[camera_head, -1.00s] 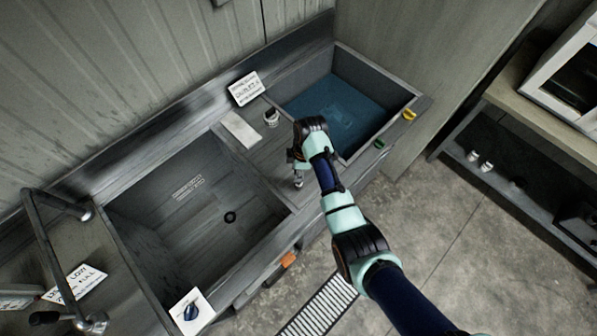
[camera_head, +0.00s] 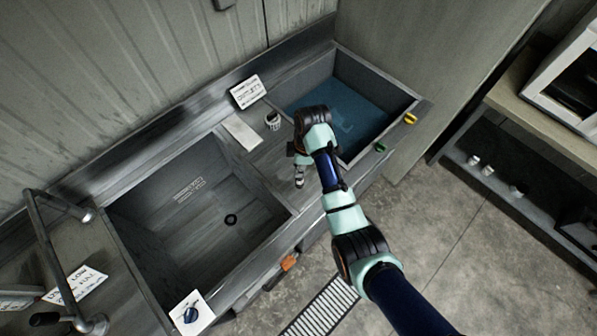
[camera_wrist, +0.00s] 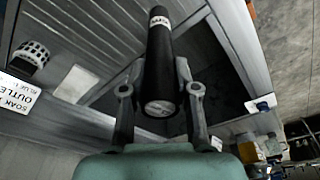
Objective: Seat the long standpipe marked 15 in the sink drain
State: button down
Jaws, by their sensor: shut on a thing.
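A black standpipe (camera_wrist: 159,60) with a white label band near its far end is in my gripper (camera_wrist: 160,88), between the two fingers in the wrist view. The print on the band is too small to read. The pipe's near end faces the camera. In the head view my gripper (camera_head: 298,180) is over the deck between the two basins, and I cannot make out the pipe there. The sink drain (camera_head: 231,220) is a dark round hole in the floor of the empty left basin (camera_head: 190,245). My gripper is to the right of it, apart from it.
The right basin (camera_head: 335,105) holds blue water. A slotted white cup (camera_head: 273,121), a pale block (camera_head: 241,132) and a sign (camera_head: 247,91) are on the deck. Green (camera_head: 380,147), yellow (camera_head: 410,118) and orange (camera_head: 289,263) pieces are along the front. A bent tap (camera_head: 45,215) stands at left.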

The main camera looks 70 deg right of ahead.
notch_tip(320, 180, up, 7)
jog(key=shift+w+d+f, duration=0.1)
notch_tip(320, 180, up, 8)
jog(key=p, duration=0.8)
